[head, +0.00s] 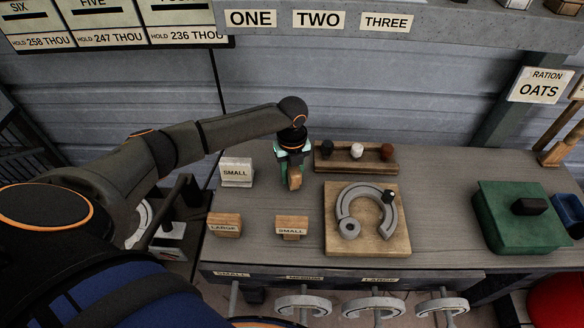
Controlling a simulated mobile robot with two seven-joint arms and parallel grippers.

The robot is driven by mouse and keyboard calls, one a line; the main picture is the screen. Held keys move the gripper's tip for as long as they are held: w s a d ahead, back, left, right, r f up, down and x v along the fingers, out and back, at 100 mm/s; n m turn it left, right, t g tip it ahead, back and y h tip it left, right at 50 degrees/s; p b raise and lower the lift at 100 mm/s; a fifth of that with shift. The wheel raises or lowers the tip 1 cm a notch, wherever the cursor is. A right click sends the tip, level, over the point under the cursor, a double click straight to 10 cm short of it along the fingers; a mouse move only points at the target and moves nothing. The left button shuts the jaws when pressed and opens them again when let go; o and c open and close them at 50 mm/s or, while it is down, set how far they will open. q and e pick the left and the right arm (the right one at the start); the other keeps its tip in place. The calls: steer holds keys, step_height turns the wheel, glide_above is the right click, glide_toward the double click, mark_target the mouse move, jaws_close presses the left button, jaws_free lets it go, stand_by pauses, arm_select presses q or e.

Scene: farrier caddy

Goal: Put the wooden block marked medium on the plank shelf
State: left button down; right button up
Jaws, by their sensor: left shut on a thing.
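My left gripper (293,165) is shut on a wooden block (295,180), over the back part of the workbench. No marking on this block can be read from here. Two similar wooden blocks stand at the bench's front left, one marked LARGE (225,226) and one marked SMALL (291,228). No block in view shows the word medium. A grey shelf (460,32) with ONE, TWO and THREE labels runs along the top, above and behind the gripper; I cannot tell if it is the plank shelf. My right gripper is not in view.
A white SMALL sign (236,172) stands left of the gripper. A wooden tray (332,165) with three small knobs is close on its right. A board (367,245) bears a horseshoe (350,203). A green box (515,222) stands at right. Bench between board and box is clear.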

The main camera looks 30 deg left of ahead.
arm_select(q)
steer(key=shift+f, duration=0.6)
stand_by(0.5)
steer(key=shift+c, duration=2.2)
jaws_free()
step_height(320, 180, up, 13)
steer(key=shift+f+p, duration=0.2)
steer(key=shift+p, duration=0.1)
